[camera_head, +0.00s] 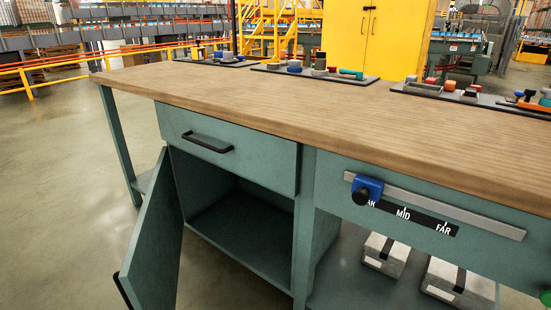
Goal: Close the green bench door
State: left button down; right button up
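The green bench door (156,243) stands open at the left of the bench, swung out toward me, with its hinged edge against the left side of the cabinet. Its black handle (124,290) shows at the lower left, on the outer face. The open cabinet (240,232) behind it looks empty. A closed green drawer (235,155) with a black handle (207,142) sits above the opening. Neither of my grippers is in view.
The wooden bench top (300,100) carries trays of small parts along its far edge. A slider with a blue knob (366,190) is on the right front panel. Grey boxes (458,283) sit on the lower shelf. The floor left of the door is clear.

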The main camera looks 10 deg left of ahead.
aim_at(147, 278)
jog(key=k+j+u, duration=0.1)
jog(key=j, duration=0.65)
jog(key=k+j, duration=0.1)
jog(key=j, duration=0.7)
jog(key=k+j+u, duration=0.15)
jog(key=j, duration=0.6)
jog(key=i+j+u, duration=0.15)
jog(key=i+j, duration=0.1)
jog(key=j, duration=0.05)
